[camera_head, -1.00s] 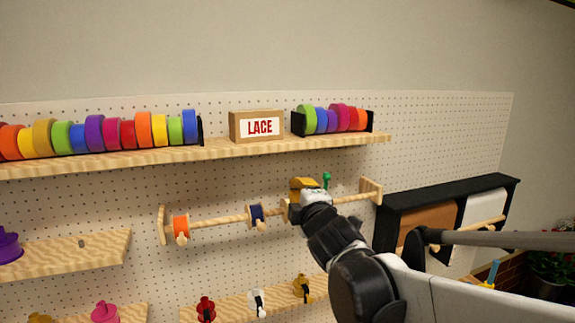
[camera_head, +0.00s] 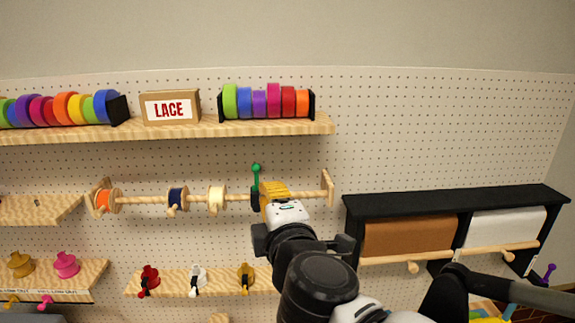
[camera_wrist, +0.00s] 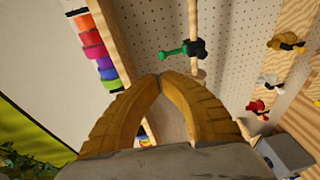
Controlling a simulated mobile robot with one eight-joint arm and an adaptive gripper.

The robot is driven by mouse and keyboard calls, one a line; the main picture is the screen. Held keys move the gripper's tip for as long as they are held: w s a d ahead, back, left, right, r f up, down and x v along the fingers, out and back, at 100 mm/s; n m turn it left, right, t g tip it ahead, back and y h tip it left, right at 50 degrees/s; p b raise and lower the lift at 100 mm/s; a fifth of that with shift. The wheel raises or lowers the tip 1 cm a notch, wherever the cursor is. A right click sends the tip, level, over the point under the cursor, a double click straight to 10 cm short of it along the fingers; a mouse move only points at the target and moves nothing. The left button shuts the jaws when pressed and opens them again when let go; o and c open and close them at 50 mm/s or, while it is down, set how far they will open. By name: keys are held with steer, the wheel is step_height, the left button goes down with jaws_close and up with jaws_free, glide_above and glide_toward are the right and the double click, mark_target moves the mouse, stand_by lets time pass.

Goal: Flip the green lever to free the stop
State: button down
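The green lever (camera_head: 256,174) stands upright from the black stop (camera_head: 255,198), which sits on a horizontal wooden rod (camera_head: 237,199) mounted on the pegboard. In the wrist view the green lever (camera_wrist: 176,51) points left from the black stop (camera_wrist: 196,48), just beyond my fingertips. My gripper (camera_head: 273,191) has yellow fingers and is just right of the lever in the head view. In the wrist view its fingertips (camera_wrist: 158,77) meet, with nothing visible between them. I see a small gap between the tips and the lever there; depth is hard to judge.
Orange, blue and cream spools (camera_head: 217,197) sit on the rod left of the stop. The rod's end bracket (camera_head: 327,188) is to the right. A shelf (camera_head: 200,133) with ribbon rolls and a LACE box (camera_head: 170,107) runs above. A black paper-roll rack (camera_head: 400,203) stands right.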

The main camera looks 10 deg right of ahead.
steer(key=p, duration=0.2)
glide_toward(253, 166)
steer(key=w, duration=0.5)
steer(key=w+a, duration=0.1)
steer(key=w, duration=0.1)
steer(key=shift+w+a+f, duration=0.1)
steer(key=shift+w+f, duration=0.15)
steer(key=shift+f, duration=0.1)
